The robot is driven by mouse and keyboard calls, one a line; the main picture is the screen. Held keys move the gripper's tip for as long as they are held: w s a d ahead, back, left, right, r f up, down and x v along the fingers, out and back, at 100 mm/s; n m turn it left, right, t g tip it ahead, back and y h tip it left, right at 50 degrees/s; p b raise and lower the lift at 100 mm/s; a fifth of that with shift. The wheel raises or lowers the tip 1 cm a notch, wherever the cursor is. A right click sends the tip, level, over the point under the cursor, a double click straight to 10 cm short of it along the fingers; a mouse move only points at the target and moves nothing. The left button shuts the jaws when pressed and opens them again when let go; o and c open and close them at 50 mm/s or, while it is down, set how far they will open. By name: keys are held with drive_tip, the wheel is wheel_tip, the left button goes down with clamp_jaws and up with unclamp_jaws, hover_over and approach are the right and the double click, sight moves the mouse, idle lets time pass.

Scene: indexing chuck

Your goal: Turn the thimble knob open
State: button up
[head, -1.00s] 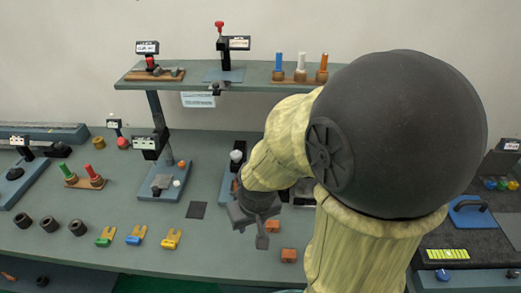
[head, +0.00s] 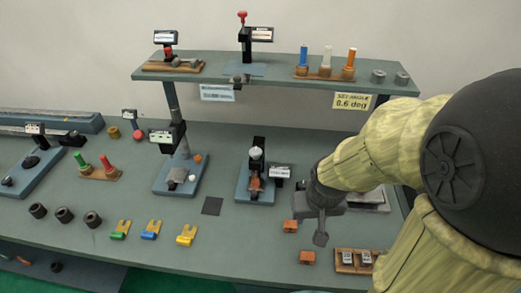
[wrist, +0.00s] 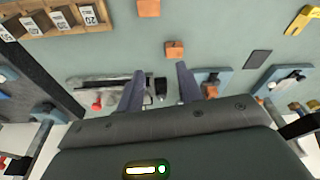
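My gripper (head: 320,239) hangs over the bench, right of a small stand on a blue base (head: 245,193) with a black upright, a pale round knob (head: 256,152) and a white label. In the wrist view its two fingers are apart (wrist: 160,92), with nothing held between them. A grey device with a red knob (wrist: 97,105) lies left of the fingers there, partly hidden by them. A small black part (wrist: 160,88) shows in the gap, farther down on the bench. I cannot tell which part is the thimble knob. My arm hides part of the bench's right side.
Orange blocks (head: 307,257) lie near the gripper, with a wooden holder of labelled blocks (head: 345,260) to the right. A raised shelf (head: 215,76) spans the back and carries a yellow "SET ANGLE 0.6 deg" sign (head: 352,101). Bench space around the dark square (head: 212,206) is clear.

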drive_tip(key=o, duration=0.3)
drive_tip(key=shift+o, duration=0.4)
drive_tip(key=w+a+f+m+t+b, duration=0.1)
drive_tip(key=w+a+m+t+b, duration=0.1)
drive_tip(key=w+a+b, duration=0.1)
drive_tip(key=w+a, duration=0.1)
drive_tip(key=w, duration=0.1)
drive_tip(key=shift+w+f+m+t+y+b, duration=0.15)
drive_tip(key=shift+w+m+t+y+b, duration=0.15)
drive_tip(key=shift+y, duration=0.1)
drive_tip(key=w+a+r+m+t+b, duration=0.3)
drive_tip(key=w+a+m+t+b, duration=0.3)
drive_tip(key=a+m+b, duration=0.3)
drive_tip(key=w+a+r+m+t+b, duration=0.3)
drive_tip(key=w+a+m+t+b, duration=0.3)
drive_tip(key=m, duration=0.4)
drive_tip(key=s+a+f+m+g+h+b, duration=0.1)
drive_tip(key=s+m+h+b, duration=0.3)
drive_tip(key=m, duration=0.6)
drive_tip(key=s+a+f+m+g+h+b, duration=0.1)
drive_tip(key=s+m+h+b, duration=0.4)
drive_tip(key=m, duration=0.6)
drive_tip(key=shift+s+a+f+h+b, duration=0.2)
drive_tip(key=shift+f+h+b, duration=0.3)
drive_tip(key=shift+f+h, duration=0.4)
